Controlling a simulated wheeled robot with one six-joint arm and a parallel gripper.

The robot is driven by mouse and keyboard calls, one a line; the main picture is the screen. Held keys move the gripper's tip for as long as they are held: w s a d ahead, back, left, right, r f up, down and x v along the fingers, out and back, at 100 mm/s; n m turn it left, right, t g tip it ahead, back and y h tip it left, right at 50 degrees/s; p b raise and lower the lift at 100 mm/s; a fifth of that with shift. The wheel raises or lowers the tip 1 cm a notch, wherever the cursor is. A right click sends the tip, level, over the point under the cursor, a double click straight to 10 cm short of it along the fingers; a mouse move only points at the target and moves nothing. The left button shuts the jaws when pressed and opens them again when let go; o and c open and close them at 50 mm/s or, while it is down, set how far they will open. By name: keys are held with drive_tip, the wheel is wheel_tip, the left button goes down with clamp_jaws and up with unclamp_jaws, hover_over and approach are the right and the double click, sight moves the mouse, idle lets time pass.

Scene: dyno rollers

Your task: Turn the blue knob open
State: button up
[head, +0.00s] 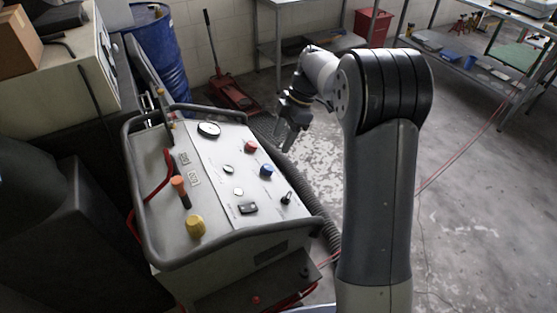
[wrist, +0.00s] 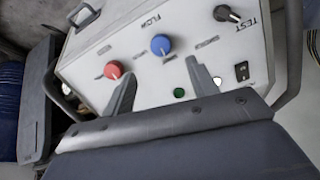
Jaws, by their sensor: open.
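The blue knob (head: 266,171) is on the sloping top panel of a grey control cart, near the panel's right side. It also shows in the wrist view (wrist: 161,44), beyond my fingertips and roughly between them, with nothing touching it. My gripper (head: 290,128) is above and beyond the cart's right edge in the head view. In the wrist view its two fingers (wrist: 160,80) are spread apart and empty. A red knob (wrist: 114,69) is left of the blue one, close to my left finger. The blue knob's pointer position is too small to tell.
The panel also bears a black test knob (wrist: 227,14), a black switch (wrist: 241,71), a yellow knob (head: 195,226) and an orange-topped lever (head: 180,190). A dark tube rail (head: 172,262) rings the cart. A blue barrel (head: 158,55) stands behind; open floor lies right.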

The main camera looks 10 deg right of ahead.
sight(269, 167)
drive_tip(key=p+x, duration=0.1)
drive_tip(key=x, duration=0.9)
drive_tip(key=shift+a+f, duration=0.15)
drive_tip(key=c, duration=1)
drive_tip(key=shift+o, duration=0.2)
